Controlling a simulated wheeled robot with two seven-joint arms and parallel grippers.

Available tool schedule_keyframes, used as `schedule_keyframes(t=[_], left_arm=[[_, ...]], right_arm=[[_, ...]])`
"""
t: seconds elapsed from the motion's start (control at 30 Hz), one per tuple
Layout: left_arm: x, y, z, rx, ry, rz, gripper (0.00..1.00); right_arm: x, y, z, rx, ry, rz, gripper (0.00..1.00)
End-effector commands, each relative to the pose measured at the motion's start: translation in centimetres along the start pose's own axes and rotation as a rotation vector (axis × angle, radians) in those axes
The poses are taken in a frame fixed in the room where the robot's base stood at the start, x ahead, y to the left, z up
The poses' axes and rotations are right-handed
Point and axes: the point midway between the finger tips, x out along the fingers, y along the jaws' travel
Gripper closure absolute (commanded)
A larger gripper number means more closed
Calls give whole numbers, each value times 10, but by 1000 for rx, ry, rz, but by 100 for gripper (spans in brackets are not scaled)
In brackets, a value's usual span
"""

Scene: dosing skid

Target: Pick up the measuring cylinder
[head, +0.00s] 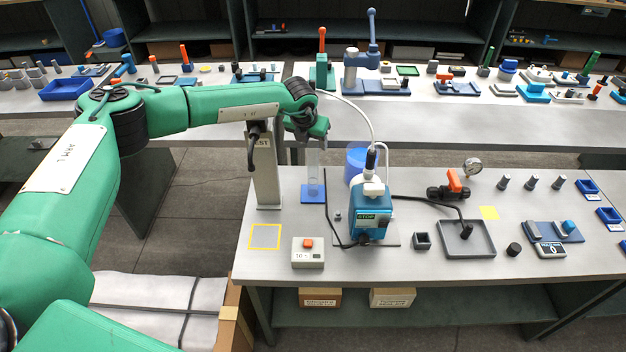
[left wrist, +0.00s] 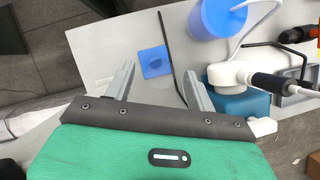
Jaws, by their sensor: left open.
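The measuring cylinder (head: 313,168) is a clear upright tube on a square blue foot, standing on the near bench right of a grey post. In the left wrist view its blue foot (left wrist: 155,62) shows between and just beyond my fingertips; the clear tube is hard to make out. My left gripper (head: 312,141) is above the cylinder, near its top, partly hidden by its own wrist. In the left wrist view the two fingers (left wrist: 158,72) are apart with nothing held. I cannot tell whether they touch the tube. My right gripper is in neither view.
A blue dosing pump (head: 371,208) with hoses stands right of the cylinder. A blue container (head: 356,160) is behind it. A grey post (head: 265,170) stands close on the left. A black hose (left wrist: 174,55) runs beside the foot. A yellow-outlined square (head: 265,236) is empty.

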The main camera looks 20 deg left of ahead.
Motion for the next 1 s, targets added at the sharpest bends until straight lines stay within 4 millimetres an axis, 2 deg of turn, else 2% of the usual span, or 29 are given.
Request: schedule_keyframes(t=[0.13,0.4,0.77,0.87,1.0], left_arm=[[0,0,0,0,0,0,46],[0,0,0,0,0,0,99],[-3,0,2,0,-1,-1,100],[-10,0,4,0,-2,-2,100],[-28,-1,12,0,-4,-2,100]], right_arm=[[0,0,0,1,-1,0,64],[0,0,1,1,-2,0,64],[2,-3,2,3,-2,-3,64],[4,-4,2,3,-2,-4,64],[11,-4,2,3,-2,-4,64]])
